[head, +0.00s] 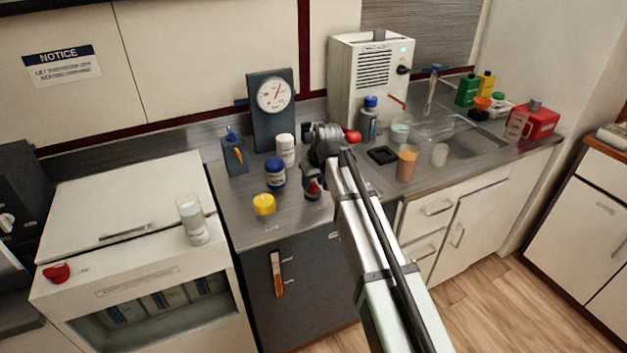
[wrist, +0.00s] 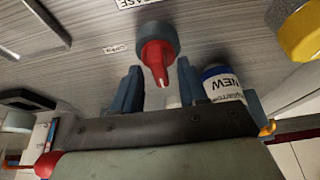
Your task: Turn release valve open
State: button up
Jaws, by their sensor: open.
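The release valve is a red pointed knob (wrist: 157,62) on a round grey base (wrist: 155,36), set on the metal counter. In the wrist view its pointed end is toward my gripper. A partly cut-off label ending in "EASE" and a small label (wrist: 115,48) that seems to read "OPEN" lie near it. The valve also shows in the head view (head: 313,189), just below my gripper (head: 311,172). In the wrist view my gripper (wrist: 158,84) is open, its two blue-grey fingers on either side of the knob's pointed end. Nothing is held; contact cannot be told.
A blue-capped jar (head: 275,173) stands close beside one finger, with a white bottle (head: 286,150) behind it. A yellow-capped jar (head: 264,206) is to the left. A dark square pad (head: 382,155) and an orange cup (head: 407,163) are to the right. Counter in front is clear.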

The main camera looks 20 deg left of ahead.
grip_shut()
dwell(0.3)
jog(key=shift+m, duration=0.3)
jog(key=m+t+h, duration=0.1)
jog(key=m, duration=0.2)
jog(key=shift+a+m, duration=0.15)
jog(key=shift+m, duration=0.15)
jog(key=m+h, duration=0.2)
jog(key=m, duration=0.2)
jog(key=shift+a, duration=0.15)
jog(key=m+h, duration=0.1)
jog(key=m, duration=0.2)
jog(key=m+h, duration=0.1)
jog(key=m, duration=0.1)
jog(key=shift+a+m, duration=0.15)
jog(key=shift+m, duration=0.25)
jog(key=shift+w+m+g+h, duration=0.1)
jog(key=shift+m+g+h, duration=0.45)
jog(key=shift+m, duration=1.35)
jog(key=shift+h, duration=0.25)
